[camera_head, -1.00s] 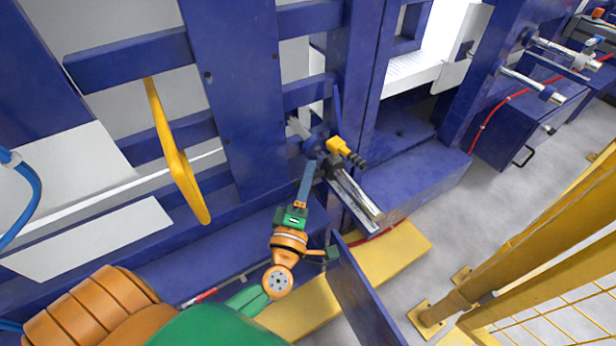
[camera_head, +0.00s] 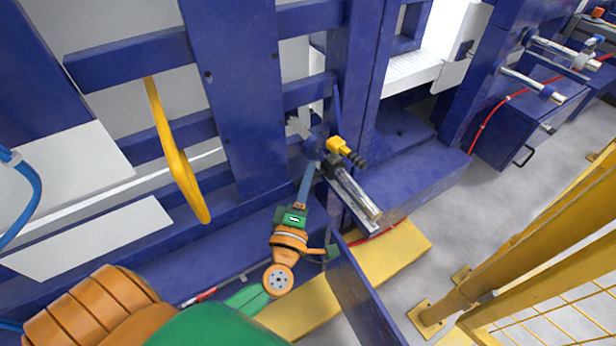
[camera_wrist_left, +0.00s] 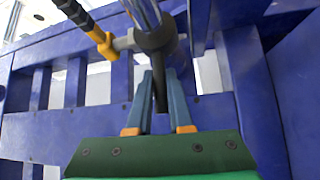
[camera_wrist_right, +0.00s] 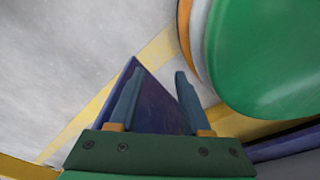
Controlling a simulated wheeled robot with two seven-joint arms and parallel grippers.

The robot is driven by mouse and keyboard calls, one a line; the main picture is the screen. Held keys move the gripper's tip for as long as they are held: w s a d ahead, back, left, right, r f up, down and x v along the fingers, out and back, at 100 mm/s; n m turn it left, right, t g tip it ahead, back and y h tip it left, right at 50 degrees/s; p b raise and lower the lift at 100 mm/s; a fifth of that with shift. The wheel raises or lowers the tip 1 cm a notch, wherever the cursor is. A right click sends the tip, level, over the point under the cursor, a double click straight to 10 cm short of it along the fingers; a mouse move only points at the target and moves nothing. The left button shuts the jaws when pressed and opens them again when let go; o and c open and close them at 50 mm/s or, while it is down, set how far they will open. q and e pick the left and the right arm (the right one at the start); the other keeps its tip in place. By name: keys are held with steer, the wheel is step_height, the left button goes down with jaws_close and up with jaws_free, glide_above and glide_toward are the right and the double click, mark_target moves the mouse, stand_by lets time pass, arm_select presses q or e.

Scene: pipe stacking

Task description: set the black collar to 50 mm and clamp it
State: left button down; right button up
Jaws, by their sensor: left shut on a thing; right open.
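The black collar (camera_head: 333,166) sits around a bright metal rod (camera_head: 358,194) on the blue frame, and it also shows in the left wrist view (camera_wrist_left: 156,40). A black lever (camera_wrist_left: 160,95) hangs from the collar. My left gripper (camera_wrist_left: 160,73) is shut on this lever, with one blue finger on each side, just below the collar. In the head view the left gripper's fingers reach the collar from below, and the lever is hidden. No scale marks can be read. My right gripper (camera_wrist_right: 157,73) is open and empty, in the right wrist view only.
A yellow-and-black fitting (camera_head: 345,152) sits close beside the collar. A blue panel (camera_head: 362,290) stands upright near my left wrist. A yellow beam (camera_head: 395,250) lies low behind it. A yellow fence (camera_head: 520,260) is at right, with bare grey floor between.

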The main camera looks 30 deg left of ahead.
stand_by(0.8)
arm_select(q)
steer(key=shift+w+a+p, duration=0.1)
steer(key=shift+a+p, duration=0.1)
steer(key=shift+p, duration=0.3)
steer(key=c, duration=0.8)
jaws_free()
steer(key=shift+c, duration=0.2)
steer(key=v, duration=0.7)
steer(key=shift+b, duration=0.35)
